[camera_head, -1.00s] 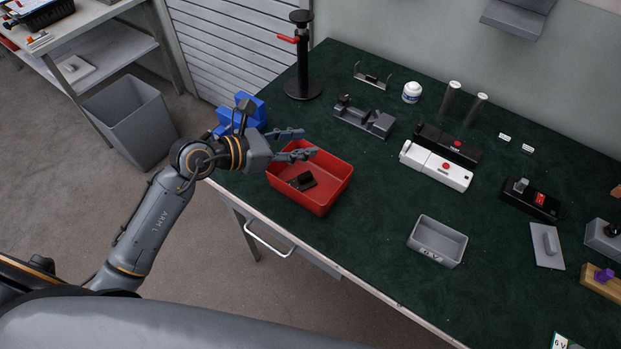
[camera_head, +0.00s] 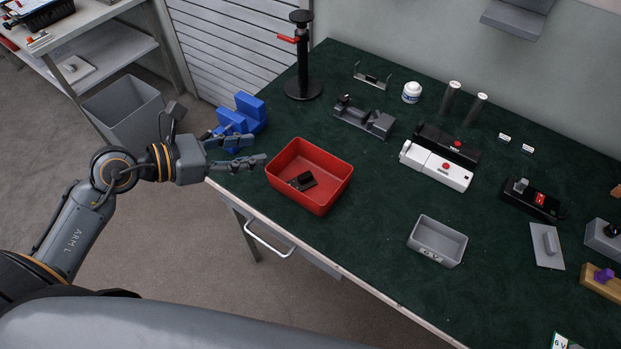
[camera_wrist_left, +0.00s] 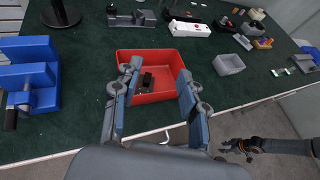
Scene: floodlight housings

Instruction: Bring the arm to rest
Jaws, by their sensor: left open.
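My left gripper (camera_head: 252,151) is open and empty in the head view. It is over the bench's left edge, just left of the red bin (camera_head: 316,205). In the left wrist view, my left gripper (camera_wrist_left: 152,101) has its two fingers apart, with the red bin (camera_wrist_left: 186,57) beyond and between them. A small black part (camera_head: 302,181) lies in the red bin. My right gripper (camera_wrist_left: 242,147) shows small at the lower right of the left wrist view; its jaw state is unclear.
A blue vise-like fixture (camera_head: 238,117) stands on the bench just beyond my left gripper. A black post stand (camera_head: 303,65) is farther back. A grey tray (camera_head: 437,241) and white and black housings (camera_head: 436,166) sit to the right. A grey waste bin (camera_head: 126,115) stands on the floor.

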